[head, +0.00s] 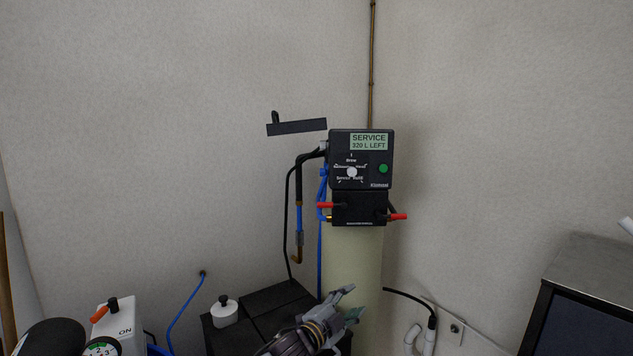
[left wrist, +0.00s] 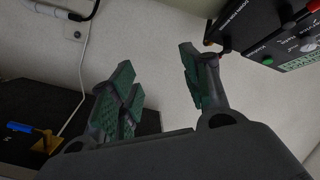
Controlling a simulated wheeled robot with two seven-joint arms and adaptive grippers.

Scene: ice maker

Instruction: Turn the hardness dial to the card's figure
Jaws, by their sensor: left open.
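A black control box (head: 361,150) hangs on a pale cylinder (head: 352,262) in the corner. Its display (head: 369,142) reads "SERVICE 320 L LEFT". A white round dial (head: 352,172) with small labels around it is on its face, left of a green button (head: 383,169). I cannot tell whether this is the hardness dial. I make out no card with a figure. My left gripper (head: 350,303) is open and empty, below the box and apart from it. In the left wrist view its fingers (left wrist: 158,85) are spread; the box (left wrist: 262,25) shows upside down at upper right.
A black lower block (head: 359,208) with red levers sits under the box, with blue and black hoses at its left. A white, black-knobbed pot (head: 224,311) stands on a black cabinet. A dark appliance (head: 590,300) is at right.

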